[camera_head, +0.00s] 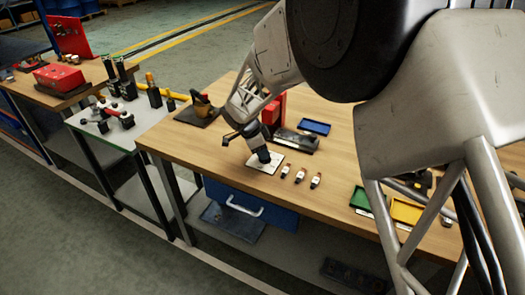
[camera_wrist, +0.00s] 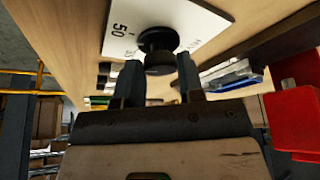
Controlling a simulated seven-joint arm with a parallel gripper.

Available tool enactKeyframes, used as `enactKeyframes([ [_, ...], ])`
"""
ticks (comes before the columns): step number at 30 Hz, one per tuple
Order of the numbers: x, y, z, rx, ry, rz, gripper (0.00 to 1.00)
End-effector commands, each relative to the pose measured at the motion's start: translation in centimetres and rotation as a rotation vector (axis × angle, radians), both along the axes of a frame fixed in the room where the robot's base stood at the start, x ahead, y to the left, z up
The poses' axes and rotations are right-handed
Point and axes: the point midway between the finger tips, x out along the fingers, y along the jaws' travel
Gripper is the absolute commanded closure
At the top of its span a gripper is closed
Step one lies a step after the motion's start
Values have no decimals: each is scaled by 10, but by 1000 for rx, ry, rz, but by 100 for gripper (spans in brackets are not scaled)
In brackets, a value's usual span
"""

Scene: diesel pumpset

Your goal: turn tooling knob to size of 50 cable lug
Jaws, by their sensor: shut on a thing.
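The tooling knob (camera_wrist: 158,42) is a black round knob on a white plate (camera_wrist: 112,42). The number 50 shows on the plate at one side of the knob. Part of another marking shows on the opposite side but is cut off. My gripper (camera_wrist: 159,75) points at the plate, with its two dark fingers on either side of the knob, shut on it. In the head view my gripper (camera_head: 264,157) stands over the white plate (camera_head: 256,167) and hides the knob. I cannot tell where the knob points. Three cable lugs (camera_head: 300,176) lie in a row right of the plate.
A dark tool (camera_head: 297,140), a red block (camera_head: 273,108) and a blue tray (camera_head: 314,127) lie behind the plate. Green (camera_head: 360,199) and yellow (camera_head: 407,211) trays are at the right. My arm crosses above the wooden table (camera_head: 200,146), whose front left is clear.

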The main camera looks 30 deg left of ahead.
Motion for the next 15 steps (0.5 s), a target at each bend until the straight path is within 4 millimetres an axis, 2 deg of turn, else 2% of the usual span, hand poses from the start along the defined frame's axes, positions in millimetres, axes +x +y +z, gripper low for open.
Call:
enactKeyframes([
  [6,1,1,-1,1,1,-138,88],
  [15,2,1,0,-1,1,-219,88],
])
